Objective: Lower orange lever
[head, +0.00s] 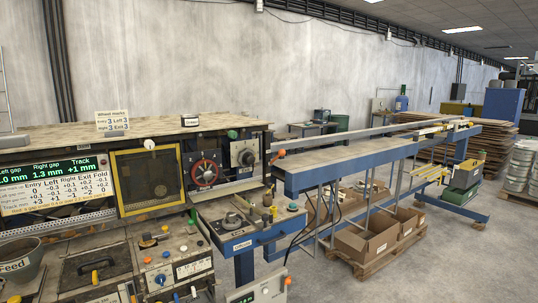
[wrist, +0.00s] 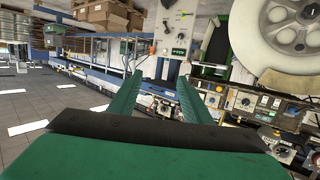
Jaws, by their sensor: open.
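Several orange-tipped controls show in the head view, and I cannot tell which one is the orange lever. One orange handle (head: 277,155) sticks out at the near end of the blue conveyor. An orange knob (head: 148,240) lies low on the front control panel. Another orange knob (head: 287,281) is at the bottom, by a small display box. My gripper (wrist: 159,77) shows only in the wrist view, with two green fingers apart and nothing between them. The wrist view appears upside down, with the machine's panels beyond the fingers. No orange control touches the fingers.
A yellow-framed window (head: 147,181) and a red round dial (head: 205,172) are on the machine. A blue conveyor table (head: 340,166) runs to the right, with cardboard boxes (head: 366,240) below. A grey bucket (head: 20,262) stands at lower left.

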